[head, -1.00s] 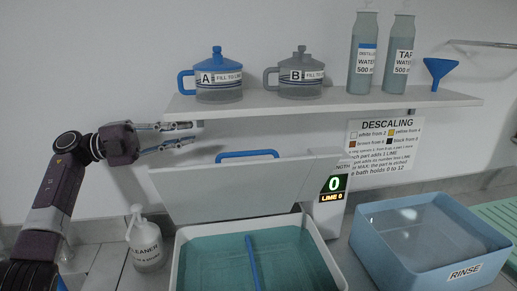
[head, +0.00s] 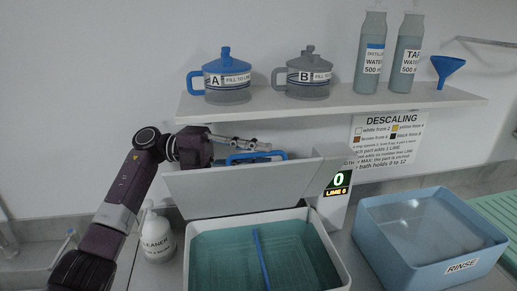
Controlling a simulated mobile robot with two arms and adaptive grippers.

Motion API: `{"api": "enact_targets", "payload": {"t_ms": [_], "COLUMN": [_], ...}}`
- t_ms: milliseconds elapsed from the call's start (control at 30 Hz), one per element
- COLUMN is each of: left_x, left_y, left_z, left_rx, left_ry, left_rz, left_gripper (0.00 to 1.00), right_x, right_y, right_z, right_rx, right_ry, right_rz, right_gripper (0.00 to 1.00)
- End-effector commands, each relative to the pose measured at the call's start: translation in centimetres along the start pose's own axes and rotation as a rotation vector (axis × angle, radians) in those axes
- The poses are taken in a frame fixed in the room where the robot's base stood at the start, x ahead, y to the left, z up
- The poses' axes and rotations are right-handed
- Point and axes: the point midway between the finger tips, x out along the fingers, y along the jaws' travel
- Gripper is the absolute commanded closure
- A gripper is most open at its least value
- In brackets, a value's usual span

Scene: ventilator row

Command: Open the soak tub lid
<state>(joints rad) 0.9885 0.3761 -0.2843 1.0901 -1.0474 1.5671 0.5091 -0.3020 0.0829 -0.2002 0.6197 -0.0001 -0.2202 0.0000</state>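The soak tub (head: 338,270) is a white basin of teal liquid with a blue bar across it. Its pale lid (head: 240,192) stands raised, tilted up at the tub's back edge. The lid's blue handle (head: 282,154) shows above the lid's top edge. My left gripper (head: 262,150) is at the left part of this handle, over the lid's top edge. Its upper finger shows above the handle, and the fingers look spread. The lower finger is partly hidden by the lid and handle, so contact is unclear. My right gripper is not in view.
A shelf (head: 340,104) above holds jugs A (head: 226,78) and B (head: 306,78), two water bottles and a blue funnel (head: 447,68). The cleaner bottle (head: 157,238) stands left of the tub. The blue rinse tub (head: 430,240) and a display post (head: 337,185) stand right.

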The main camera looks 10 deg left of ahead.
Motion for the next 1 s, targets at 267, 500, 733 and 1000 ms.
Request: {"api": "enact_targets", "payload": {"t_ms": [267, 500, 733, 1000], "left_x": [0.2, 0.2, 0.2, -0.2], "left_y": [0.0, 0.1, 0.1, -0.4], "left_z": [0.0, 0.0, 0.0, 1.1], "left_rx": [0.0, 0.0, 0.0, -0.043], "left_ry": [0.0, -0.001, -0.001, -0.001], "left_rz": [0.0, 0.0, 0.0, -0.016], "left_gripper": [0.84, 1.0, 1.0, 1.0], "right_x": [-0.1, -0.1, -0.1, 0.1], "right_y": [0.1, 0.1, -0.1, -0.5], "right_z": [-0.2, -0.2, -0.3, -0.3], "right_rx": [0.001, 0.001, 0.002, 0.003], "right_ry": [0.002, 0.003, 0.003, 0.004], "right_rz": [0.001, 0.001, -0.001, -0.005], "right_gripper": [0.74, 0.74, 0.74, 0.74]}}
